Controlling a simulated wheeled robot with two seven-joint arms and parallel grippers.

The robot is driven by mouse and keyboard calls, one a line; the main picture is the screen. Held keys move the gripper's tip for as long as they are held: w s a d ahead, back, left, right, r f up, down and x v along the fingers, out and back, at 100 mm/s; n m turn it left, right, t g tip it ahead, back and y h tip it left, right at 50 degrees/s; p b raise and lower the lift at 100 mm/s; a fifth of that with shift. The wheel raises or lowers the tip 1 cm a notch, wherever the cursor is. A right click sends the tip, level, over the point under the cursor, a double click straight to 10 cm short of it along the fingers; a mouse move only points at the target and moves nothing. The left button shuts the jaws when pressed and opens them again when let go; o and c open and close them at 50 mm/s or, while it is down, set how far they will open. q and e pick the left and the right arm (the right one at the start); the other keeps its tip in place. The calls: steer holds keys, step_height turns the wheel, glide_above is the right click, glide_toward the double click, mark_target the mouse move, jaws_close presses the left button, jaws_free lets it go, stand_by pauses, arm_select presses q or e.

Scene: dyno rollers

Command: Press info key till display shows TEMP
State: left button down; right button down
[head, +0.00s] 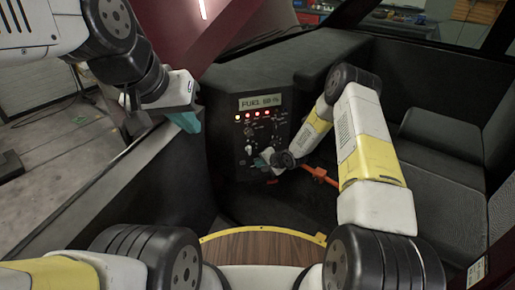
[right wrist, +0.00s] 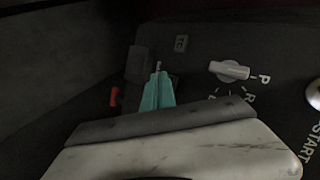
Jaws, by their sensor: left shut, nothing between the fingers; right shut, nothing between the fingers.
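The display (head: 260,102) on the black console reads FUEL with a figure that is hard to read, perhaps 68 %. Below it is a row of lit small round keys or lamps (head: 259,115), with labels too small to read. I cannot tell which one is the info key. My left gripper (head: 187,122) is shut and empty, left of the console and apart from it. My right gripper (head: 262,160) is shut at the lower part of the console face. In the right wrist view its teal fingertips (right wrist: 158,90) are together, close to the panel; contact cannot be told.
A grey selector knob (right wrist: 230,71) marked P and R is right of the fingertips in the right wrist view. A TC label (right wrist: 181,44) is above them. An orange bar (head: 320,175) stands right of the console. Dark seats (head: 440,140) fill the right side.

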steer(key=shift+w+a, duration=0.1)
steer(key=shift+w, duration=0.3)
stand_by(0.8)
steer(key=shift+s, duration=0.1)
steer(key=shift+s+d, duration=0.25)
steer(key=shift+s, duration=0.4)
steer(key=shift+s+d, duration=0.25)
steer(key=shift+s, duration=0.55)
steer(key=shift+s+d, duration=0.3)
steer(key=shift+s, duration=0.45)
steer(key=shift+s+d, duration=0.25)
steer(key=shift+s, duration=0.55)
